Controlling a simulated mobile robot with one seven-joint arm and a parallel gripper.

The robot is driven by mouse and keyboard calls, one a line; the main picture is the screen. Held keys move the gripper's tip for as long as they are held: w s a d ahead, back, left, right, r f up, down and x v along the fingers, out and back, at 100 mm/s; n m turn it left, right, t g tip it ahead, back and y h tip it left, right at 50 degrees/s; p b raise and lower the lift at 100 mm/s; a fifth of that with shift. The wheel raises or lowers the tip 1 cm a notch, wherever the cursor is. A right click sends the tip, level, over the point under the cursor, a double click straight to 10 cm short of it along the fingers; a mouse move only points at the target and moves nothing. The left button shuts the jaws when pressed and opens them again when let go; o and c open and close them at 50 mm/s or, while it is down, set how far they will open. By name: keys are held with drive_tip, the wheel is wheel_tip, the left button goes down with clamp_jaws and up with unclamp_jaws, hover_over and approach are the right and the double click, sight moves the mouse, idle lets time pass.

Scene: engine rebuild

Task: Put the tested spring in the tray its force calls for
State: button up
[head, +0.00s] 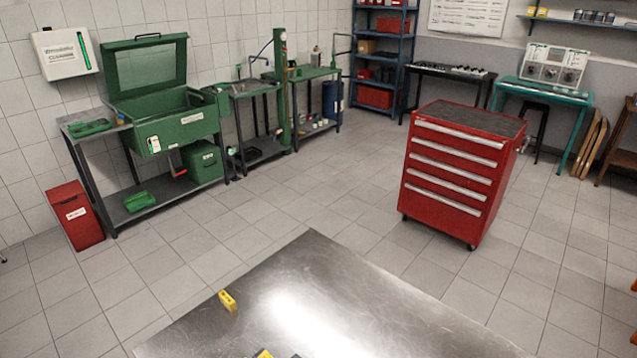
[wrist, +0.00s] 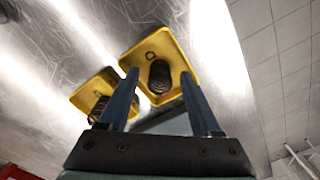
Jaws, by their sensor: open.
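My gripper (wrist: 160,75) shows in the wrist view with its two blue fingers apart, so it is open. Beyond the fingertips is a yellow tray (wrist: 178,55) with a dark coiled spring (wrist: 159,80) in it, seen between the fingers. A second yellow tray (wrist: 83,98) lies to the left, with dark coiled springs (wrist: 98,108) partly hidden by the left finger. I cannot tell which spring is the tested one, and no force reading is legible. My gripper is not in the head view.
The trays are over a shiny steel table (head: 330,310). A yellow object (head: 228,301) stands near its left edge, and another (head: 264,354) is cut off below. A red tool cabinet (head: 455,180) and a green parts washer (head: 170,110) stand beyond open tiled floor.

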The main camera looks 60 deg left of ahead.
wheel_tip(320, 180, up, 12)
drive_tip(key=w+a+r+m+t+y, duration=0.3)
drive_tip(key=w+r+t, duration=0.4)
drive_tip(key=w+r, duration=0.85)
drive_tip(key=w+d+r+m+t+y, duration=0.1)
drive_tip(key=w+d+r+m+t, duration=0.35)
drive_tip(key=w+r, duration=0.65)
drive_tip(key=s+d+r+m+t, duration=0.1)
drive_tip(key=d+r+t, duration=0.2)
drive_tip(key=r, duration=0.5)
drive_tip(key=s+d+r+m+t+h, duration=0.1)
drive_tip(key=d+r+t, duration=0.3)
drive_tip(key=r, duration=0.5)
drive_tip(key=s+d+r+m+t, duration=0.1)
drive_tip(key=d+r+t, duration=0.2)
drive_tip(key=r, duration=0.5)
drive_tip(key=s+d+r+m+t+h, duration=0.1)
drive_tip(key=s+d+r+t, duration=0.2)
drive_tip(key=r, duration=0.3)
drive_tip(key=s+d+r+m+t+h, duration=0.1)
drive_tip(key=s+d+r+t+h, duration=0.1)
drive_tip(key=s+r, duration=0.3)
wheel_tip(320, 180, up, 2)
drive_tip(key=shift+s+d+r+m+t+b, duration=0.2)
drive_tip(key=shift+s+d+m+t+b, duration=0.2)
drive_tip(key=shift+d, duration=0.4)
wheel_tip(320, 180, down, 8)
drive_tip(key=b, duration=0.7)
